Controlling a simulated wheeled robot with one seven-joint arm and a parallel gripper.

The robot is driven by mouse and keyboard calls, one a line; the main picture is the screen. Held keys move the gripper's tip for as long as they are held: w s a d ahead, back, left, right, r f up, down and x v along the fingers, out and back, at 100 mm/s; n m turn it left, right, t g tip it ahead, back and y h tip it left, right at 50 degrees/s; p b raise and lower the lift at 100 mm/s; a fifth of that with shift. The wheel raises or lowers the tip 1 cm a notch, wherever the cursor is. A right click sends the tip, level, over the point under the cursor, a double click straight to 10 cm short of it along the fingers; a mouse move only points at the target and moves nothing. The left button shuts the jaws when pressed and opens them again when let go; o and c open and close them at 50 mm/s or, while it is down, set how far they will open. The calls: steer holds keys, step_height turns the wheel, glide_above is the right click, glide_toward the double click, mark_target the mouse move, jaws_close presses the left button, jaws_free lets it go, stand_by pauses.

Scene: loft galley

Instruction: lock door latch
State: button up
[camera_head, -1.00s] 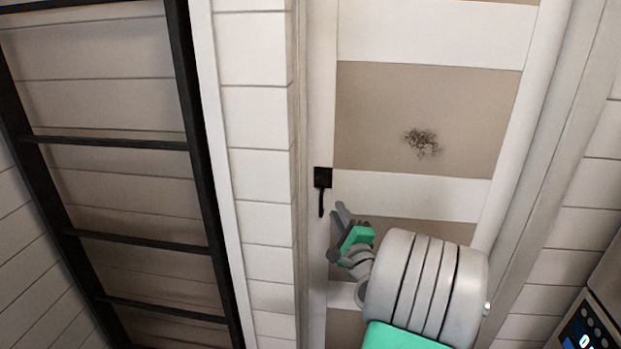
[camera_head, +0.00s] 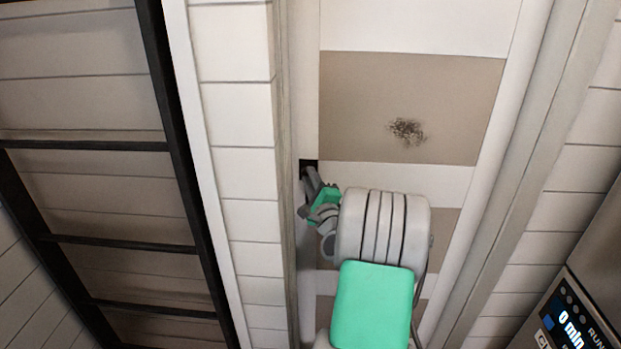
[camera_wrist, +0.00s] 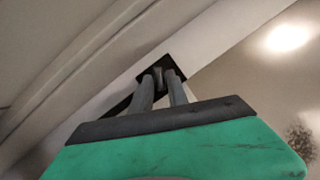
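The black door latch has a square plate and lever. Its plate (camera_head: 308,164) shows at the left edge of the door (camera_head: 400,120), partly hidden by my gripper. In the wrist view the plate (camera_wrist: 176,74) is just beyond my fingertips, and the dark lever (camera_wrist: 116,108) runs down to the left, partly behind a finger. My gripper (camera_head: 307,193) is at the latch with its two grey fingers apart. The fingertips (camera_wrist: 160,78) are in front of the plate; whether they touch the latch cannot be told.
A black ladder-like frame (camera_head: 182,170) stands at the left against a pale plank wall. The door frame (camera_head: 520,170) runs down the right of the door. An appliance with a lit display (camera_head: 572,328) is at the lower right.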

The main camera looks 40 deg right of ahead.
jaws_close()
steer(key=n, duration=0.2)
steer(key=n+g+y, duration=0.1)
steer(key=n, duration=0.2)
steer(key=shift+r+g+p, duration=0.15)
steer(key=shift+g+p, duration=0.15)
jaws_free()
